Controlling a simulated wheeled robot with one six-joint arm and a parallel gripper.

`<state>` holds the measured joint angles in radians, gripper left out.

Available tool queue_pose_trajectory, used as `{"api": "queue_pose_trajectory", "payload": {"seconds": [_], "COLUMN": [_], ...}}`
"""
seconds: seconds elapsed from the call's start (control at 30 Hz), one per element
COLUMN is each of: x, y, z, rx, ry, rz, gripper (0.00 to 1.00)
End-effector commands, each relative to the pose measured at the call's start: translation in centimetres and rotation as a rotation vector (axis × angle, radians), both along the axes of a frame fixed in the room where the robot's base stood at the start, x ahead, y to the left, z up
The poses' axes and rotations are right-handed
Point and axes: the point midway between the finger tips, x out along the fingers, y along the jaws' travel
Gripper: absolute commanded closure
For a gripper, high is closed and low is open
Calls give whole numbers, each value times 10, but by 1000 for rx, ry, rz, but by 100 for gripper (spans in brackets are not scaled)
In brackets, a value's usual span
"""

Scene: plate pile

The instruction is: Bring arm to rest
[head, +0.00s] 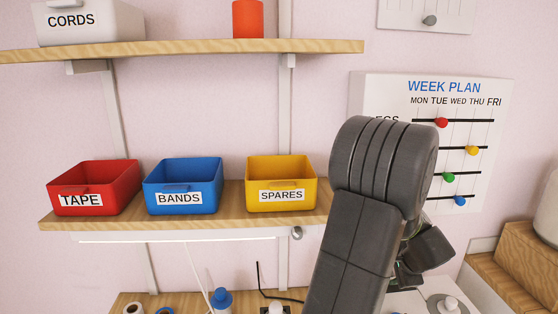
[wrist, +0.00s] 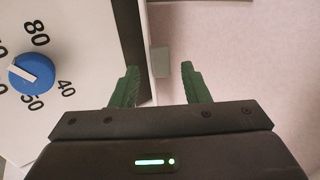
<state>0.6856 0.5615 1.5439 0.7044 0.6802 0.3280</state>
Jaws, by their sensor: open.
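My arm rises at the right of centre in the head view, in front of the week plan board. My gripper shows in the wrist view (wrist: 158,85), its two green fingers spread apart with nothing between them. Left of the fingers in the wrist view is a white panel (wrist: 75,75) with a blue dial (wrist: 32,73) and printed numbers. The fingers are not clearly seen in the head view, where the arm hides much of that area.
A lower shelf (head: 235,215) holds a red TAPE bin (head: 95,178), a blue BANDS bin (head: 183,178) and a yellow SPARES bin (head: 281,170). The week plan board (head: 480,120) hangs behind my arm. A wooden box (head: 530,255) stands at the right. A blue-topped bottle (head: 221,299) stands below.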

Motion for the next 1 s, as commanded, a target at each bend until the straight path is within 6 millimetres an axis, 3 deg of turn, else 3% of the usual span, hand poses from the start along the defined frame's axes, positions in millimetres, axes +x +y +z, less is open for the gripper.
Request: {"api": "queue_pose_trajectory", "payload": {"seconds": [0.63,1.0], "x": [-69,-28], "y": [-6,-2], "z": [95,39], "rx": [-5,2], "ry": [-3,3], "rz": [-3,2], "gripper": [58,58]}}
